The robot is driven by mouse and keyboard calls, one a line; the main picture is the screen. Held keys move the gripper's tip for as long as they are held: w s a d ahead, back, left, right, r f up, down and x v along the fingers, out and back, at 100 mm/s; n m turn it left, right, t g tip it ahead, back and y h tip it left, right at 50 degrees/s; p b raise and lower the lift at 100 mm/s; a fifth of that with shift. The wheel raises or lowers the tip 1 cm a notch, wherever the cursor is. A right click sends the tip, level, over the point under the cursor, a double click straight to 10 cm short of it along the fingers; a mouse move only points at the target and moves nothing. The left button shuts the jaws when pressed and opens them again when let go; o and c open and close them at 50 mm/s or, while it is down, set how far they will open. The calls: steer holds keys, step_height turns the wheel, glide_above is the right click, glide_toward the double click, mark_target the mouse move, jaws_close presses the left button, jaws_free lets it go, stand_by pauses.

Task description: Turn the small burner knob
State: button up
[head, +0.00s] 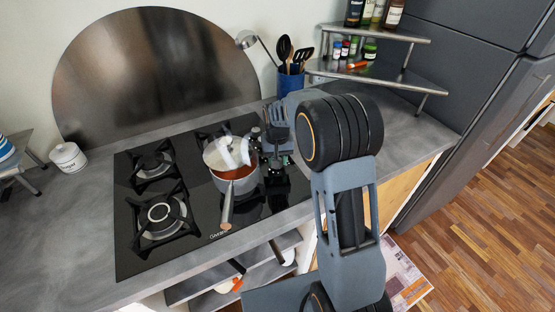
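The black glass hob (133,257) is set in the grey counter. Two burners with black grates show on its left: a smaller one (152,164) at the back and a larger one (160,215) in front. A pot (238,186) with a tilted lid and a copper-coloured handle stands on the right half. My gripper (275,165) reaches down over the hob's right side, just right of the pot. Its dark fingers blend with the dark parts there, so I cannot tell its opening or contact. I cannot make out the small burner knob; the gripper and pot may cover it.
A blue utensil holder (291,82) stands behind my arm, beside a metal corner shelf (365,77) with small jars. The pot handle (226,207) points toward the front edge. The left counter is mostly clear.

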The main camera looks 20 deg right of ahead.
steer(key=shift+m, duration=1)
steer(key=o, duration=0.7)
steer(key=shift+c, duration=0.2)
step_height(320, 180, up, 14)
steer(key=shift+b, duration=0.3)
steer(key=shift+f, duration=0.1)
